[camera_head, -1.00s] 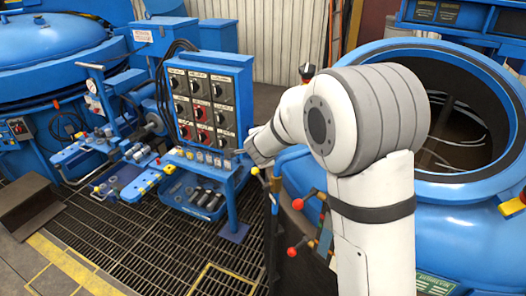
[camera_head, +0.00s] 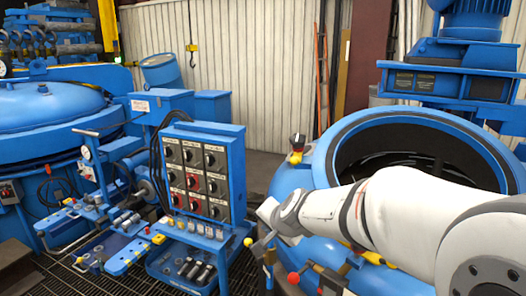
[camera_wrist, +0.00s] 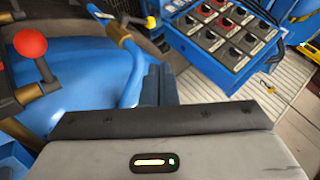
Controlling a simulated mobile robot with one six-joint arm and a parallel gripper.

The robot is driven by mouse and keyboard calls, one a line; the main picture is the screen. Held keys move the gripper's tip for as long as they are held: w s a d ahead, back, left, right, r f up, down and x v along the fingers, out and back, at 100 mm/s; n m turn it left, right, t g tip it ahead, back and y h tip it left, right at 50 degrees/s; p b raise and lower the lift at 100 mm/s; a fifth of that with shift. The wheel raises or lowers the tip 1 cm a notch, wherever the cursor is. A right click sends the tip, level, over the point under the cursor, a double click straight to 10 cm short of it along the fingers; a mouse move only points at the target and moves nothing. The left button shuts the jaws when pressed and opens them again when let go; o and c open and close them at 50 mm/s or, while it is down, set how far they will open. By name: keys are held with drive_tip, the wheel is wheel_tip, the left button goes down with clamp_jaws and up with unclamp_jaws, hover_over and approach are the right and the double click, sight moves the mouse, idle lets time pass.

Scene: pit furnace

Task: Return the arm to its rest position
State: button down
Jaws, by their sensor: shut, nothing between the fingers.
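My white arm (camera_head: 400,212) reaches in from the lower right, lying across the front of the open round furnace vessel (camera_head: 345,140). Its wrist end is near the right side of the control box. My gripper (camera_wrist: 158,85) shows in the wrist view as dark fingers, shut with nothing between them. In that view a blue curved pipe and vessel surface (camera_wrist: 85,75) lie to its left, and the control box (camera_wrist: 228,35) with its dark and red knobs is beyond it at the upper right.
A red ball-topped lever (camera_wrist: 30,43) stands left of my gripper in the wrist view. The control box (camera_head: 236,165) stands left of my arm in the head view. A second blue vessel (camera_head: 45,110) is at the far left. Dark floor grating lies below.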

drive_tip(key=s+d+f+n+g+h, duration=0.1)
drive_tip(key=s+d, duration=0.3)
drive_tip(key=s, duration=0.4)
drive_tip(key=s+d+f+n+g+h+b, duration=0.1)
drive_tip(key=s+d+f+n+g, duration=0.1)
drive_tip(key=s+d, duration=0.3)
drive_tip(key=s+d+f+n+g+h+b, duration=0.1)
drive_tip(key=s+d+n+g, duration=0.1)
drive_tip(key=s, duration=0.9)
drive_tip(key=d+n, duration=0.1)
drive_tip(key=d, duration=0.1)
drive_tip(key=shift+s+d+f+n+h, duration=0.2)
drive_tip(key=shift+d+n+h, duration=0.15)
drive_tip(key=shift+n+h, duration=0.05)
